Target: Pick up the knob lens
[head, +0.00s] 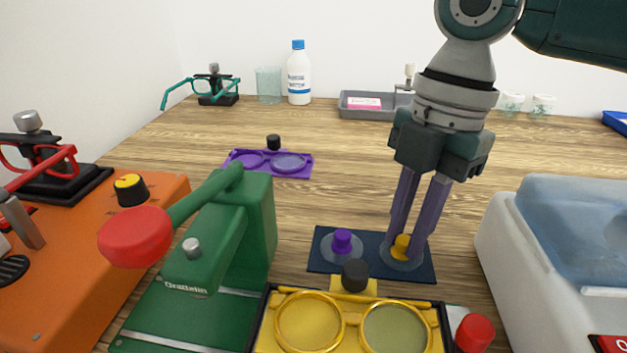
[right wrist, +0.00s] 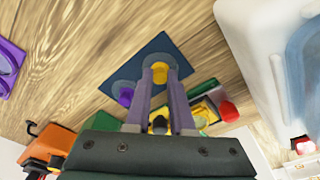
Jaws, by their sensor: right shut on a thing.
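The lens with the yellow knob (head: 402,242) sits on a dark blue mat (head: 330,262); it also shows in the right wrist view (right wrist: 159,70). My right gripper (head: 405,247) points down from above and is shut on the yellow knob, one finger on each side. The lens disc under the knob looks flat on the mat. A second lens with a purple knob (head: 342,240) stands on the mat to its left, apart from the gripper. My left gripper is in neither view.
A yellow two-lens frame (head: 350,300) stands in front of the mat. A green press (head: 250,215) with a red handle is left, beside an orange machine (head: 70,260). A white tub (head: 500,245) stands right. A purple frame (head: 268,162) lies behind; the wood around it is clear.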

